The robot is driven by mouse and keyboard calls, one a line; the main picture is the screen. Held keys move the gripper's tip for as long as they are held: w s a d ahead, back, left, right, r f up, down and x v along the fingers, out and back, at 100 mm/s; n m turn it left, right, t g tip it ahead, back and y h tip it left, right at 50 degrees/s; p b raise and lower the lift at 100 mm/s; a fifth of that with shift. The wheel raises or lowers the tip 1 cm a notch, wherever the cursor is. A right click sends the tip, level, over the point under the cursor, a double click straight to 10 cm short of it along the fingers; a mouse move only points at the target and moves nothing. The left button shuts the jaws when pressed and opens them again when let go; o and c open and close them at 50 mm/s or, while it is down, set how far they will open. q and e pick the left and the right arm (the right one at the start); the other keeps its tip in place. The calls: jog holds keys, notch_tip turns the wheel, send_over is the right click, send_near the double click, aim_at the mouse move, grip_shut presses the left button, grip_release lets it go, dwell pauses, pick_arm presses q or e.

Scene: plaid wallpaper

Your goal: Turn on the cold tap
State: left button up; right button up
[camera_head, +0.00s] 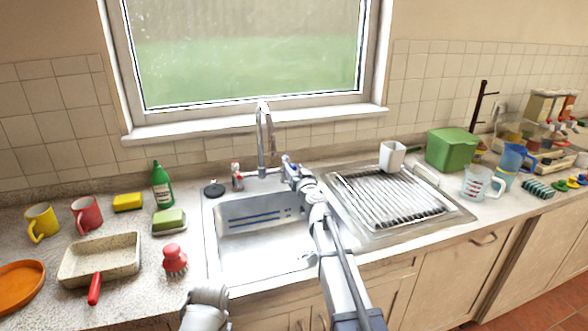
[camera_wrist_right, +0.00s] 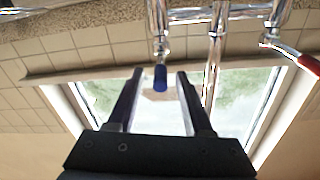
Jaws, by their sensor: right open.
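The chrome tap set stands behind the sink, with a tall curved spout (camera_head: 266,135). The cold tap has a blue handle (camera_wrist_right: 160,79), seen clearly in the right wrist view. The hot tap has a red handle (camera_head: 238,178) left of the spout; it also shows at the right of the wrist view (camera_wrist_right: 308,65). My right gripper (camera_wrist_right: 160,73) is open. In the wrist view, its two fingers appear on either side of the blue handle, with visible gaps; contact is not seen. In the head view my right arm hides much of the cold tap. My left gripper is not in view.
The sink basin (camera_head: 235,247) lies below the taps. A ribbed drainer (camera_head: 432,224) with a white cup (camera_head: 392,155) is to the right. A green bottle (camera_head: 161,188), a soap dish and a red brush (camera_head: 174,260) stand left. The window sill (camera_head: 200,130) is behind.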

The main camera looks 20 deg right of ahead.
jog(key=shift+w, duration=0.35)
jog(key=shift+c, duration=0.3)
grip_shut()
jog(key=shift+s, duration=0.1)
dwell(0.8)
